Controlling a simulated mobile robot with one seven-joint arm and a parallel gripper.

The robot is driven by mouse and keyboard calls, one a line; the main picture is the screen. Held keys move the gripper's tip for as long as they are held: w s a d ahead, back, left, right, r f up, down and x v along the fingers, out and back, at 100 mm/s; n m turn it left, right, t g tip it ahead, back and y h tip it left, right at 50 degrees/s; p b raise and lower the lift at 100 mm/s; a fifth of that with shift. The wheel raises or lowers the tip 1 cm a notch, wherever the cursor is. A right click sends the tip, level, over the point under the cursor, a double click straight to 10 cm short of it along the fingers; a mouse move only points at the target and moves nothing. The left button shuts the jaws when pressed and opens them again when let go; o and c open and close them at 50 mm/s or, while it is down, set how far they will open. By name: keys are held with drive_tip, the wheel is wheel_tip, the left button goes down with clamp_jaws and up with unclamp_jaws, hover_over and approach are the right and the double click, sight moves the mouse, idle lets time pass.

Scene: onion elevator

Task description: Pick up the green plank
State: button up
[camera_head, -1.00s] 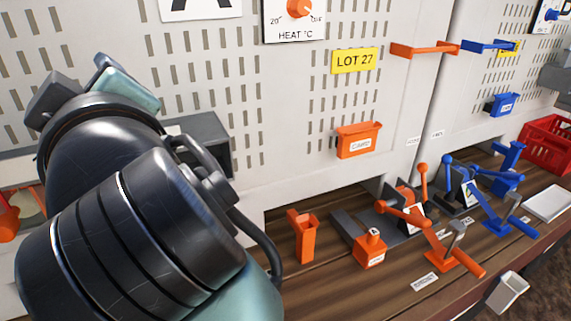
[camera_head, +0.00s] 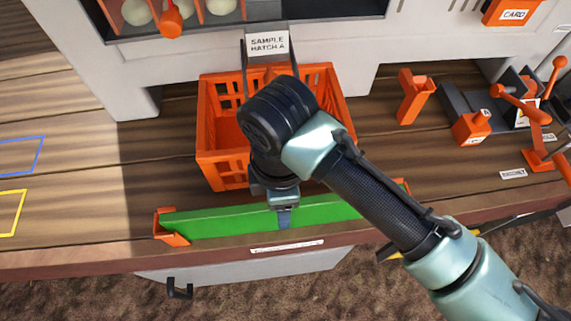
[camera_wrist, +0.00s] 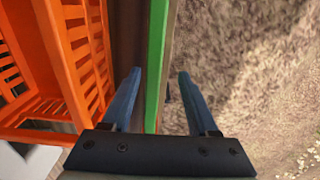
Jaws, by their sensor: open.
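The green plank (camera_head: 230,221) stands on its long edge along the front of the wooden bench, between two orange end holders, the left one (camera_head: 171,227) and the right one (camera_head: 402,187). My gripper (camera_head: 284,219) is over the middle of the plank, pointing down. In the wrist view the plank (camera_wrist: 155,70) runs between my two blue fingers (camera_wrist: 158,72), which are apart on either side of it. The plank lies nearer the left finger, and I cannot tell whether they touch. My arm hides part of the plank's right half.
An orange basket (camera_head: 222,137) stands close behind the plank, and its side also shows in the wrist view (camera_wrist: 52,55). An orange slotted block (camera_head: 412,97) and orange clamps (camera_head: 540,145) are at the right. Carpeted floor lies beyond the bench's front edge (camera_head: 90,262).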

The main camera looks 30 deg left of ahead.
drive_tip(key=shift+w+f+p, duration=0.15)
drive_tip(key=shift+f+p, duration=0.2)
drive_tip(key=shift+f, duration=0.8)
drive_tip(key=shift+w+f+p, duration=0.2)
drive_tip(key=shift+f+p, duration=0.2)
drive_tip(key=shift+f, duration=0.8)
drive_tip(key=shift+w+f+p, duration=0.15)
drive_tip(key=shift+f+p, duration=0.2)
drive_tip(key=shift+f, duration=0.8)
clamp_jaws()
drive_tip(key=shift+w+r, duration=0.1)
